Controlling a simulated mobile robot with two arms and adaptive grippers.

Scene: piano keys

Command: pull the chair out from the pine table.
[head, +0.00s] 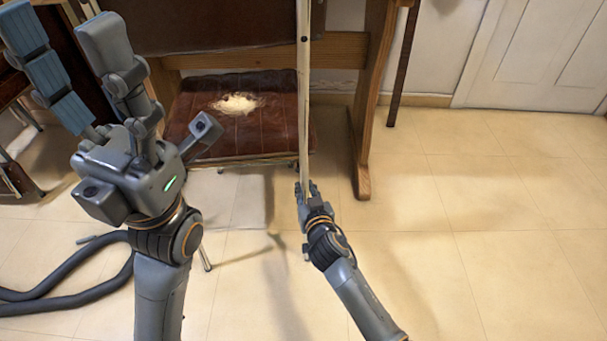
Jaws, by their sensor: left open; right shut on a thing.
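The chair has a brown, worn leather seat (250,135) with a pale torn patch on it. A dark brown panel, apparently its backrest, shows at the top of the head view. A pale upright bar (304,100) stands at the right of the seat. My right gripper (305,187) is shut around the low end of this bar, which looks like part of the chair's frame. The pine table (370,100) stands behind, its wooden leg to the right of the chair. My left gripper (62,35) is open and empty at the upper left, its fingers apart.
Tiled floor (480,260) lies open to the right and in front. A white door (540,60) is at the back right. Dark furniture (22,150) stands at the far left. A dark hose (70,290) curves over the floor at the lower left.

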